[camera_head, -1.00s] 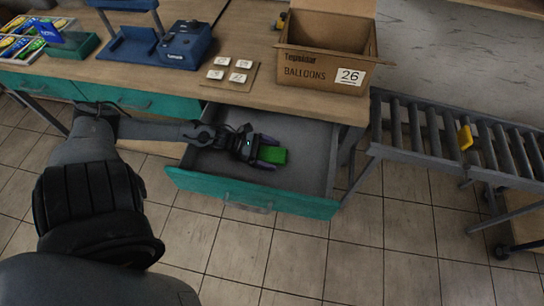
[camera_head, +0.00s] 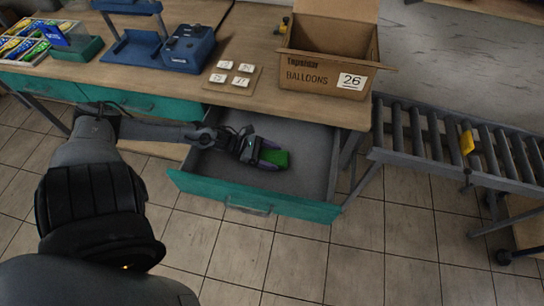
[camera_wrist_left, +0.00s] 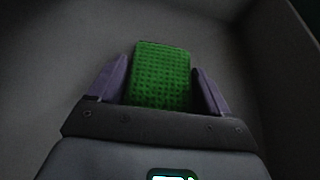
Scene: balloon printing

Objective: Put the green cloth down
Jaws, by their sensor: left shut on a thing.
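The green cloth (camera_head: 276,159) is a small folded block with a waffle texture. It is between the purple fingers of my left gripper (camera_head: 268,155), inside the open drawer (camera_head: 312,168) under the table. In the left wrist view the cloth (camera_wrist_left: 160,76) sits between the two fingers of the left gripper (camera_wrist_left: 160,88), which is shut on it, with the grey drawer interior around it. Whether the cloth touches the drawer floor I cannot tell. My right gripper is not in view.
On the table stand a cardboard balloons box (camera_head: 322,75), a board with several white number tiles (camera_head: 229,76) and a blue machine (camera_head: 187,47). A roller conveyor (camera_head: 440,150) is at the right. Most of the drawer floor is free.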

